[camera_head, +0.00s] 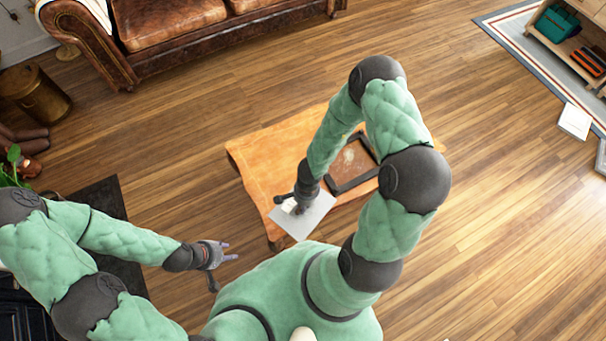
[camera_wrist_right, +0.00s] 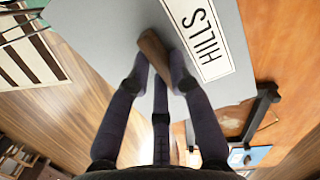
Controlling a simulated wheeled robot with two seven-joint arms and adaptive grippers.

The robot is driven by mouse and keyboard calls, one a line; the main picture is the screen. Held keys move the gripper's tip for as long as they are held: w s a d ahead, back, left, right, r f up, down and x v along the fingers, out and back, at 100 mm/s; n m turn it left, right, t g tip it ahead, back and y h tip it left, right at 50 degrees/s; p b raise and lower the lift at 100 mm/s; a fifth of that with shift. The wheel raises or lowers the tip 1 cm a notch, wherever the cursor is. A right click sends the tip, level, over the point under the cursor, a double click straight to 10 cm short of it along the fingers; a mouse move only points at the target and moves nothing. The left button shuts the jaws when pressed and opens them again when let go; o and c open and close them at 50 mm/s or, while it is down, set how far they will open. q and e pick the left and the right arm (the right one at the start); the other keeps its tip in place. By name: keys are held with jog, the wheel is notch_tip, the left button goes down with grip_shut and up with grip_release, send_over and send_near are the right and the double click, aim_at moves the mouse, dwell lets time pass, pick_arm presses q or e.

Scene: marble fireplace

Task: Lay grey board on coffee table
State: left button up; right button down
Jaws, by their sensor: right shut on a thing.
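The grey board (camera_head: 313,220) is in my right gripper (camera_head: 296,205), over the near left part of the wooden coffee table (camera_head: 262,160). Part of the board sticks out past the near table edge. In the right wrist view the grey board (camera_wrist_right: 105,28) has a white label reading "HILLS" and a brown grip piece (camera_wrist_right: 153,52) between the fingers of my right gripper (camera_wrist_right: 160,72). I cannot tell whether the board touches the table. My left gripper (camera_head: 226,254) is empty, with fingers spread, over the floor left of the table.
A dark-framed panel (camera_head: 352,162) lies on the table right of the board, partly hidden by my right arm. A brown leather sofa (camera_head: 170,30) stands at the back. A brass bin (camera_head: 35,93) is at the left. Wooden floor is open around the table.

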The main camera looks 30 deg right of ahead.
jog(key=w+f, duration=0.1)
jog(key=w, duration=0.1)
jog(key=w+f, duration=0.1)
jog(key=w, duration=0.1)
jog(key=w+f, duration=0.1)
jog(key=w, duration=0.1)
jog(key=shift+w+d+b, duration=0.2)
jog(key=shift+b, duration=0.1)
jog(key=w+f+b, duration=0.2)
jog(key=w+f, duration=0.3)
jog(key=shift+d+f, duration=0.15)
jog(key=f+b, duration=0.1)
jog(key=f, duration=0.1)
jog(key=f+b, duration=0.2)
jog(key=shift+w, duration=0.4)
jog(key=c, duration=1.1)
grip_release()
jog(key=shift+f, duration=0.1)
